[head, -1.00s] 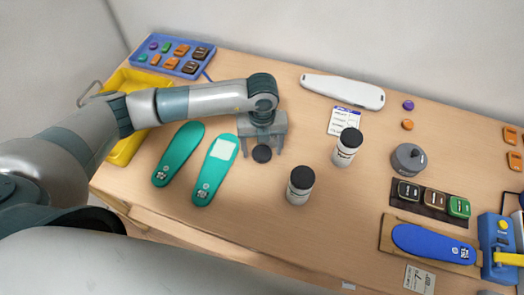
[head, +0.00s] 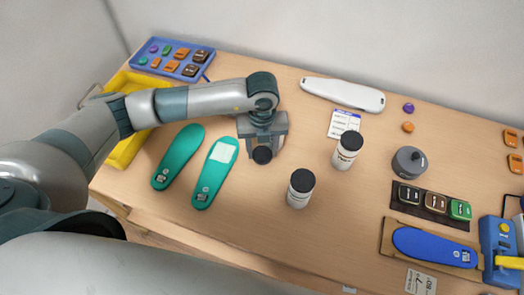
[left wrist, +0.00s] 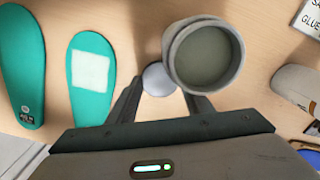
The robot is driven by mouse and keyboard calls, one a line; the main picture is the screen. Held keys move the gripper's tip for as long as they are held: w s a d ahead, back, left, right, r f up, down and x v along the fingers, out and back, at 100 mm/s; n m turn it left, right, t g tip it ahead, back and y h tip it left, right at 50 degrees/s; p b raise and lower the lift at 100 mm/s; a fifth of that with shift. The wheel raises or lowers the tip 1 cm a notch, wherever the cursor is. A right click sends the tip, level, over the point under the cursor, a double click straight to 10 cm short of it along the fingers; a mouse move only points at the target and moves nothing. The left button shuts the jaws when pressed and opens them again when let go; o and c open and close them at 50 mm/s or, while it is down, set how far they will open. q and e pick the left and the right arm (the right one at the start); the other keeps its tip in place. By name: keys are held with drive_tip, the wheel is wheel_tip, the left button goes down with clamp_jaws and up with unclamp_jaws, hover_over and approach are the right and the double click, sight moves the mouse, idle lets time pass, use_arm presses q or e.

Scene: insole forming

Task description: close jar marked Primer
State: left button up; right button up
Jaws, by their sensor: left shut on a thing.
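In the left wrist view the lid is a shiny disc (left wrist: 157,79) between the fingers. Two white jars with black caps stand to the right, one nearer (head: 300,188) and one farther (head: 347,150). I cannot read "Primer" on any label. My right gripper is out of view.
Two teal insoles (head: 178,157) lie left of the gripper. A white card (head: 345,122) and a long white tool (head: 343,94) lie behind the jars. A grey round pot (head: 409,160) and blue insole (head: 435,247) are at right. The front middle of the table is clear.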

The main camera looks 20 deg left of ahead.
sight(259, 154)
use_arm(q)
wheel_tip(259, 154, up, 17)
drive_tip(key=b, duration=0.4)
drive_tip(key=shift+b, duration=0.3)
drive_tip(key=s+a+f+n+b, duration=0.1)
drive_tip(key=s+a+f+n, duration=0.1)
drive_tip(key=n, duration=1.3)
drive_tip(key=s+a+f+n+b, duration=0.1)
drive_tip(key=s+a+f+n, duration=0.2)
drive_tip(key=n, duration=1.3)
drive_tip(key=shift+s+a+f, duration=0.15)
drive_tip(key=shift+a+f, duration=0.1)
drive_tip(key=shift+a, duration=0.3)
